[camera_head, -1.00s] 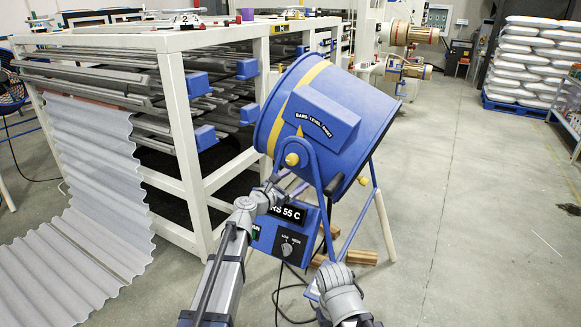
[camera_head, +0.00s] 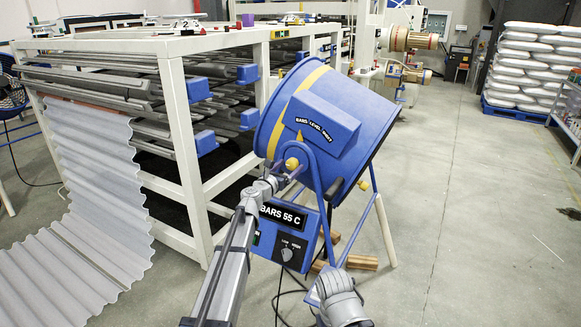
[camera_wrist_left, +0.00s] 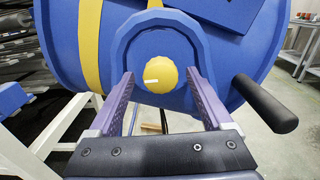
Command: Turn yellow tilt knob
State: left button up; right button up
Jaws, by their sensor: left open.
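The yellow tilt knob (camera_head: 291,163) sits on the side pivot of the blue drum (camera_head: 350,115). The knob also shows in the left wrist view (camera_wrist_left: 160,76), round, with a short white mark pointing left. My left gripper (camera_head: 290,172) is open in front of the knob. In the left wrist view its purple fingers (camera_wrist_left: 159,82) stand on either side of the knob, with gaps visible in the picture. Whether the fingertips reach around the knob's depth is hard to tell. My right gripper is not visible; only part of my right arm shows at the bottom.
A blue control box (camera_head: 285,238) marked "BARS 55 C" is below the drum. A black handle (camera_wrist_left: 266,104) sticks out right of the knob in the wrist view. A white rack (camera_head: 185,150) with rollers and a corrugated sheet (camera_head: 85,210) stand left.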

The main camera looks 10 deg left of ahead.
pick_arm(q)
jog(key=shift+w+d, duration=0.25)
jog(key=shift+w, duration=0.3)
grip_shut()
